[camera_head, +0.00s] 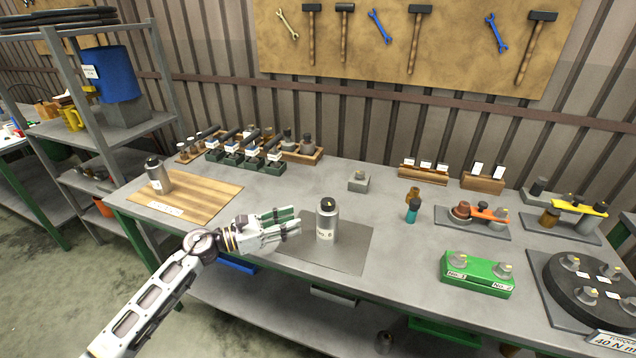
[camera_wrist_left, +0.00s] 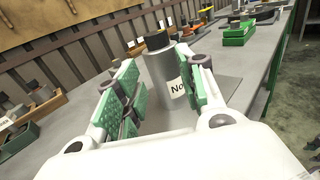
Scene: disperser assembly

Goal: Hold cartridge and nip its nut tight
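A grey metal cartridge (camera_head: 326,222) with a black top and a white label stands upright on a dark mat (camera_head: 352,252) at the middle of the bench. My left gripper (camera_head: 291,223) is just left of it, fingers pointing at it. In the left wrist view the open gripper (camera_wrist_left: 160,100) has its green pads apart, with the cartridge (camera_wrist_left: 162,75) beyond and between them; whether they touch it I cannot tell. The black top (camera_wrist_left: 157,41) looks like the nut end, but detail is too small. My right gripper is not in view.
A second cartridge (camera_head: 158,175) stands on a wooden board (camera_head: 205,196) at the left. A green block (camera_head: 477,273) and a black round fixture (camera_head: 590,290) are at the right. A teal-handled tool (camera_head: 412,212) stands behind the mat.

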